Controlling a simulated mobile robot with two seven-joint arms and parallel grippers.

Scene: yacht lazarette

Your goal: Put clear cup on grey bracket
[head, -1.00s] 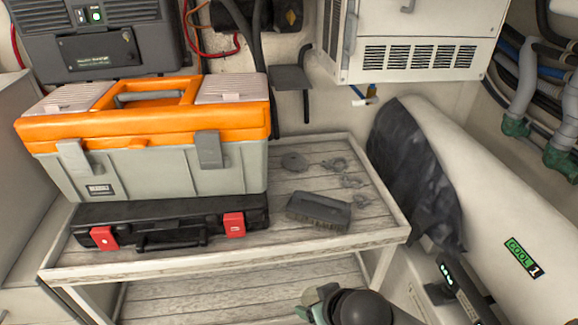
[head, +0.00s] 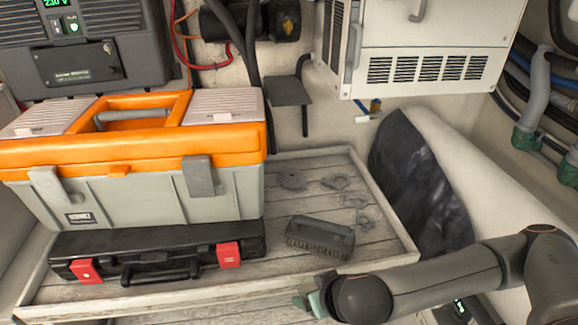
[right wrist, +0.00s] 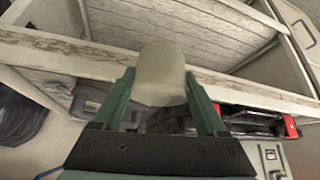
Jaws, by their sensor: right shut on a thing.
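The clear cup (right wrist: 162,72) is a pale, translucent cup held between the green fingers of my right gripper (right wrist: 160,85) in the right wrist view. In the head view my right gripper (head: 315,303) is at the bottom, by the front edge of the wooden shelf; the cup cannot be made out clearly there. The grey bracket (head: 287,91) is a small flat plate on the back wall, with a bent dark arm at its right. Its top looks empty. The gripper is well in front of and below it. My left gripper is not in view.
An orange and grey toolbox (head: 130,170) sits on a black case (head: 150,252) at left on the wooden shelf (head: 285,262). A brush (head: 320,236) and several small metal parts lie at right. A white vented box (head: 425,45) hangs right of the bracket.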

